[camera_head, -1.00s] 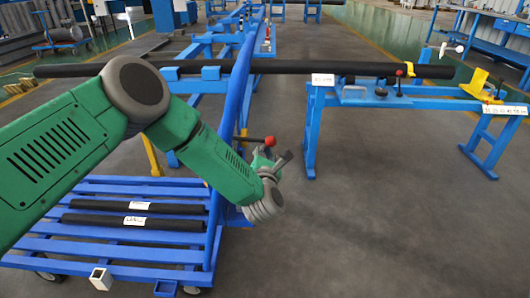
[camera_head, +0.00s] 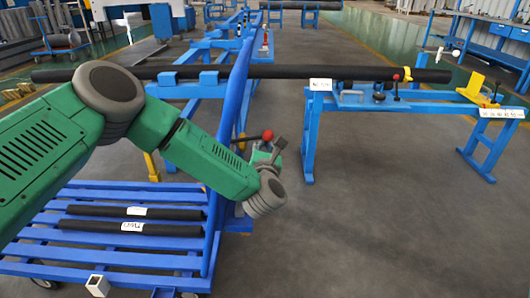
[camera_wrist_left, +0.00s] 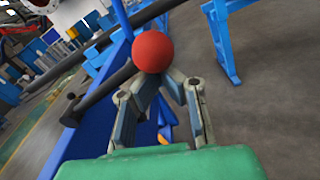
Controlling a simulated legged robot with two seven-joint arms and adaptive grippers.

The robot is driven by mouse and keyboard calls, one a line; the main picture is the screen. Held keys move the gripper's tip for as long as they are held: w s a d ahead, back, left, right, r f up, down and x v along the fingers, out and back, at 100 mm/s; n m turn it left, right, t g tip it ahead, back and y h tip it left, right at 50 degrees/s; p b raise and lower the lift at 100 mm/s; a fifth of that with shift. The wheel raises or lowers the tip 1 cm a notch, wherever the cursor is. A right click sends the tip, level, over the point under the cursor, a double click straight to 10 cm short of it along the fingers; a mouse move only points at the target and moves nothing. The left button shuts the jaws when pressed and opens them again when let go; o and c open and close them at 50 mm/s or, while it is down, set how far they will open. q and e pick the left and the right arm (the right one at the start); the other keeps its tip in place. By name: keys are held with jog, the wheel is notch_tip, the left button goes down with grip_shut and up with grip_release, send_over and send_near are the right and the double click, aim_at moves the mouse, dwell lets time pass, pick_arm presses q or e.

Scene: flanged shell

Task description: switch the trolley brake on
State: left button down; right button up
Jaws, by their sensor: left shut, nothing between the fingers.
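The blue trolley (camera_head: 75,257) stands low at the left in the head view, with a slatted deck and a tall blue upright at its right side. A red ball knob (camera_head: 267,135) shows beside that upright; it is large in the left wrist view (camera_wrist_left: 152,52). My left gripper (camera_head: 270,147) is just below the knob in the head view. In the left wrist view its fingers (camera_wrist_left: 160,80) are shut, with nothing between them, and their tips are close to the knob. I cannot tell whether they touch it. My right gripper is out of view.
Two short dark pipes (camera_head: 130,228) lie on the trolley deck. A long black pipe (camera_head: 270,72) lies across the blue frames behind. A blue stand (camera_head: 410,103) is at the right. The grey floor (camera_head: 370,220) at the front right is clear.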

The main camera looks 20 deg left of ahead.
aim_at(260, 136)
pick_arm(q)
jog(key=shift+a+r+n, duration=0.1)
jog(key=shift+r+n, duration=0.2)
jog(key=shift+r, duration=0.2)
jog(key=r+n+b, duration=0.1)
jog(key=r+n, duration=0.1)
jog(key=a+r+n+b, duration=0.1)
jog(key=r+n, duration=0.1)
jog(key=n, duration=0.1)
jog(key=shift+s, duration=0.15)
jog(key=shift+s+a+r, duration=0.1)
jog(key=shift+a+r, duration=0.2)
jog(key=shift+r, duration=0.3)
jog(key=shift+s+a+r, duration=0.1)
jog(key=shift+a+r, duration=0.2)
jog(key=shift+r, duration=0.25)
jog(key=v, duration=1.2)
